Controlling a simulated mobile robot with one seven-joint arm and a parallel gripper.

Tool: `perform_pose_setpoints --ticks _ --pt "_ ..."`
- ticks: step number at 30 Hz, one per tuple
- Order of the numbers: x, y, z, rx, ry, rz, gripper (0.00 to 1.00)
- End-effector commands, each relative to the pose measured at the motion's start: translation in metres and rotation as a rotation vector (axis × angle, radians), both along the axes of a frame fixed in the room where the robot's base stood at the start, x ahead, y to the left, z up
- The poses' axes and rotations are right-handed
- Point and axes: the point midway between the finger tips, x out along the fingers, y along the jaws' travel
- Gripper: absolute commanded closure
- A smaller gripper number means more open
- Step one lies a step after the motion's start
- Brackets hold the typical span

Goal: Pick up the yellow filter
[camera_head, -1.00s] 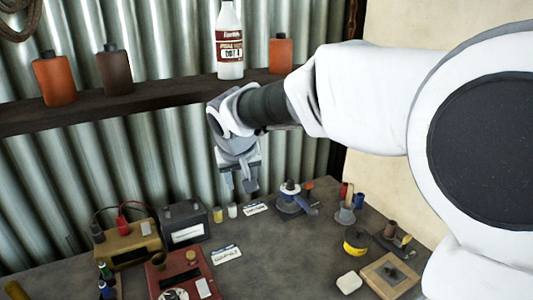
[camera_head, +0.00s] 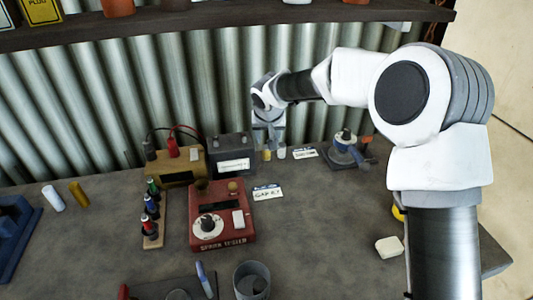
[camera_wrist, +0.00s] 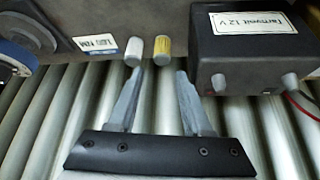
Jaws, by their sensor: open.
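A small yellow filter (camera_head: 267,155) stands on the bench between the black battery and a white filter (camera_head: 281,152). In the wrist view the yellow filter (camera_wrist: 163,48) is just beyond my fingertips, beside the white filter (camera_wrist: 134,52) on its left. My gripper (camera_wrist: 158,73) is open and empty. Its fingers are spread, with the yellow filter roughly in line with the gap and the white one ahead of the left finger. In the head view my gripper (camera_head: 268,142) is just behind and above the two filters; contact cannot be told.
A black battery (camera_head: 232,152) stands close to the left of the filters. A label card (camera_head: 305,153) and a blue-and-grey device (camera_head: 346,150) are to the right. A red tester (camera_head: 220,215) is in front. Corrugated wall (camera_head: 90,115) rises behind. Another yellow cylinder (camera_head: 79,194) lies far left.

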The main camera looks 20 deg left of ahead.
Motion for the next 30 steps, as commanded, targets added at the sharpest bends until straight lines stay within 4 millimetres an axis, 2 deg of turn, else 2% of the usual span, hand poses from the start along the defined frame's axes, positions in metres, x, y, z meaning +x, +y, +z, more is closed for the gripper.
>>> perform_pose_setpoints --ticks 3,11,21,30 --pt "0.008 0.003 -0.015 0.000 0.001 0.000 0.50" --pt "0.014 0.006 -0.029 0.000 0.001 0.000 0.50" --pt "0.032 0.015 -0.065 0.000 0.001 0.000 0.50" --pt "0.035 0.016 -0.069 0.000 -0.001 0.001 0.50"
